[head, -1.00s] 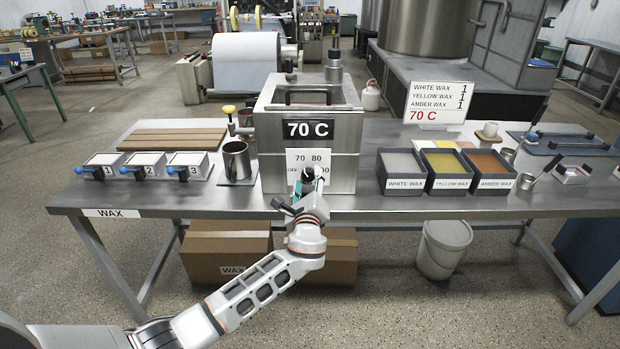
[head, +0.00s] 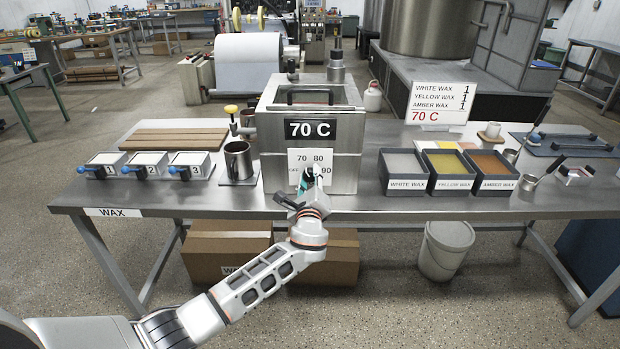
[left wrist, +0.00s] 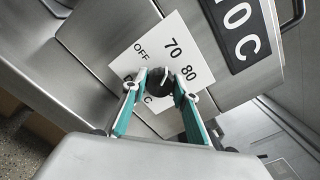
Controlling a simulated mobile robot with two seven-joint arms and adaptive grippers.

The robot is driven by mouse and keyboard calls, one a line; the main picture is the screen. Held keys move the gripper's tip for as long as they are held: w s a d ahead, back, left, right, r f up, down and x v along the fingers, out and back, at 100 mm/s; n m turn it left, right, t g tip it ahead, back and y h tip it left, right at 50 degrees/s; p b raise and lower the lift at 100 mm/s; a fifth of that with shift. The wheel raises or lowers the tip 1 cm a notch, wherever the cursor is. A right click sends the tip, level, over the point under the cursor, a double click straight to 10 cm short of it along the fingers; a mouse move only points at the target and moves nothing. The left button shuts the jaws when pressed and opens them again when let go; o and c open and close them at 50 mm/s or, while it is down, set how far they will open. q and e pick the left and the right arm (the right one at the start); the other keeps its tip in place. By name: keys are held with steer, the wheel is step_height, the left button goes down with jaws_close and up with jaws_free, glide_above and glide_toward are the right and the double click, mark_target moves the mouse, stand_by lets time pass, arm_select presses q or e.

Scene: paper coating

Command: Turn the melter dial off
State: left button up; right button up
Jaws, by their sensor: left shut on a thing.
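The melter (head: 270,150) is a steel box on the table with a "70 C" display (head: 310,130) on its front. Below the display is a white dial plate (head: 300,154) with 70, 80, 90 and OFF marks. In the left wrist view the black melter dial (left wrist: 159,83) sits on the plate (left wrist: 190,45), its pale pointer roughly toward the 70 and 80 side. My left gripper (left wrist: 160,80) has its two teal fingers on either side of the dial, shut on it. In the head view the gripper (head: 306,180) covers the dial. My right gripper is not in view.
A steel cup (head: 238,160) stands left of the melter. Three numbered moulds (head: 147,166) and brown boards (head: 172,139) are further left. White, yellow and amber wax bins (head: 450,184) stand to the right. A sign (head: 440,103) lists waxes and 70 C.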

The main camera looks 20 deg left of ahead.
arm_select(q)
steer(key=shift+f+n+b, duration=0.2)
steer(key=shift+n+b, duration=0.7)
steer(key=shift+n, duration=0.2)
steer(key=n+b, duration=0.2)
steer(key=shift+f+n, duration=0.1)
steer(key=shift+n, duration=0.2)
steer(key=n+b, duration=0.2)
steer(key=n, duration=0.1)
steer(key=shift+n, duration=0.3)
steer(key=n+b, duration=0.1)
steer(key=n, duration=0.1)
steer(key=shift+n, duration=0.3)
steer(key=shift+r+n, duration=0.2)
steer(key=shift+n, duration=0.1)
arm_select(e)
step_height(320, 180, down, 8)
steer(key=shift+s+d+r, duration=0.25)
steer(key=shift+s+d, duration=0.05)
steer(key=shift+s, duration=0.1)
arm_select(q)
steer(key=shift+r, duration=0.1)
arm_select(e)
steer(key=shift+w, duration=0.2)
arm_select(q)
steer(key=o, duration=1.1)
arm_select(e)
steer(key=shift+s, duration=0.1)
